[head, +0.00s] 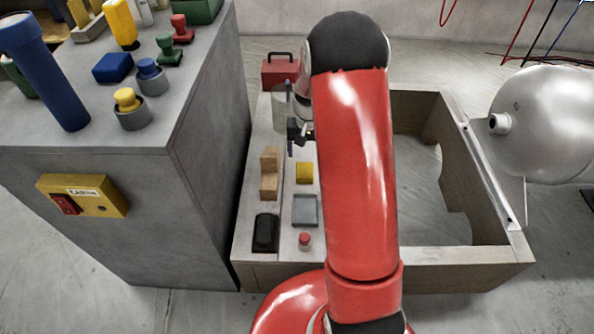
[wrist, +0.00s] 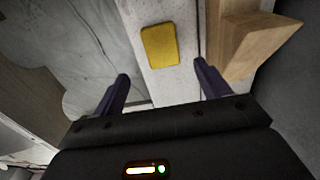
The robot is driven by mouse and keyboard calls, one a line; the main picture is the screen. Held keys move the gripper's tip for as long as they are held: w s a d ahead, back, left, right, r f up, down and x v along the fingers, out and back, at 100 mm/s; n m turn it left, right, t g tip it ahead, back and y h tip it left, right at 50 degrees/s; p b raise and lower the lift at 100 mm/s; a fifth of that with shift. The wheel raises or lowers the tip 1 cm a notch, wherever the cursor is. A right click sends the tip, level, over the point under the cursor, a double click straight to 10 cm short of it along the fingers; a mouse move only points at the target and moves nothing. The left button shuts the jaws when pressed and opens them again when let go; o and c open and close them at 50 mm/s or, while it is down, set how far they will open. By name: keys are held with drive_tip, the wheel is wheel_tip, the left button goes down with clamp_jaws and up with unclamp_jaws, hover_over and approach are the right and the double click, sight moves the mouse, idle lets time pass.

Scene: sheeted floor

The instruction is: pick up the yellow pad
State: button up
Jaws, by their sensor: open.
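The yellow pad (head: 304,173) lies flat on the pale grey ledge of the low frame in the head view, to the left of my red arm. In the wrist view the yellow pad (wrist: 160,45) is a rounded rectangle beyond the fingertips, near the top middle. My gripper (wrist: 163,80) is open and empty, its two dark fingers spread apart, with the pad ahead of the gap between them and not touched. In the head view my gripper (head: 298,138) shows in part, just beyond the pad; my arm hides some of it.
A wooden stepped block (head: 269,174) stands close left of the pad; it shows beside the right finger in the wrist view (wrist: 248,42). A grey tray (head: 305,211), a black object (head: 265,233) and a red-topped button (head: 304,241) sit nearer. A tall grey cabinet (head: 200,170) stands left.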

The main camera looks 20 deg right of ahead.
sight(305, 170)
drive_tip(key=f, duration=0.8)
drive_tip(key=shift+s+a+f+b, duration=0.15)
drive_tip(key=shift+a+f+b, duration=0.05)
drive_tip(key=shift+a+b, duration=0.1)
drive_tip(key=c, duration=1)
drive_tip(key=shift+c, duration=0.2)
drive_tip(key=shift+r, duration=0.1)
wheel_tip(305, 170, up, 20)
drive_tip(key=p, duration=0.1)
drive_tip(key=shift+p, duration=0.4)
